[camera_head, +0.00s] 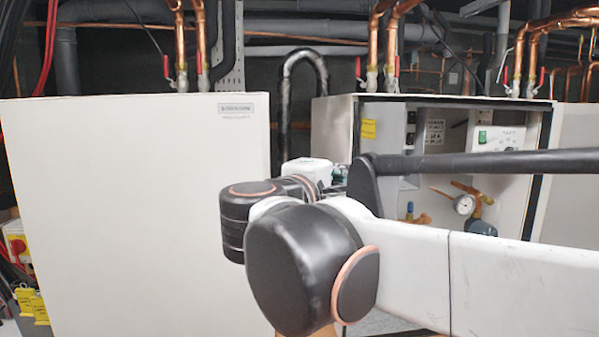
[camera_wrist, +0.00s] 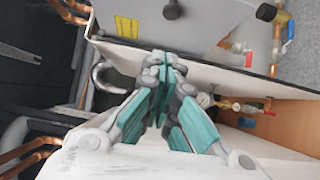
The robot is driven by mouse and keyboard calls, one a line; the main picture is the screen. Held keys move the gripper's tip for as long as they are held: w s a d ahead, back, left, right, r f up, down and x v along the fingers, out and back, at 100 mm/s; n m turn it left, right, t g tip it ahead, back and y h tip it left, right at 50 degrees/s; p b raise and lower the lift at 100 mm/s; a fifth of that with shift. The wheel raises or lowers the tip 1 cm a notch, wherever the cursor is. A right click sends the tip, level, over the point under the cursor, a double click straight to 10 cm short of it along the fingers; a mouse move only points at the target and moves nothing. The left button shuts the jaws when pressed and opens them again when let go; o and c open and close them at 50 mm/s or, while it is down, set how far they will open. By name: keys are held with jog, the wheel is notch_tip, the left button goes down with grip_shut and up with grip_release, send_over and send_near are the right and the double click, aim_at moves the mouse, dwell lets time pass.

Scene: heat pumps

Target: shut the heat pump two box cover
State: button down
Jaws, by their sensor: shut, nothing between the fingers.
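Heat pump two appears to be the open box (camera_head: 545,130) right of centre in the head view; its inside shows. A pale flat panel (camera_head: 575,180) stands at its right; I cannot tell whether it is the cover or a neighbouring unit. In the wrist view, the box's white edge (camera_wrist: 225,80) crosses just beyond my gripper (camera_wrist: 163,62). Its teal fingers are shut and hold nothing. They point toward the box, near that edge; contact cannot be told.
A large white closed unit (camera_head: 130,210) stands at the left. Inside the open box are a yellow label (camera_head: 369,129), a gauge (camera_head: 464,205) and copper fittings. A black U-shaped pipe (camera_head: 287,85) stands between the units. Copper pipes with red valve levers run above.

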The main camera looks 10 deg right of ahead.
jog(key=w+d+p, duration=0.1)
jog(key=w+d, duration=0.2)
jog(key=d, duration=0.3)
jog(key=shift+w+p, duration=0.25)
jog(key=shift+p, duration=0.15)
jog(key=shift+s+d, duration=0.1)
jog(key=shift+d, duration=0.05)
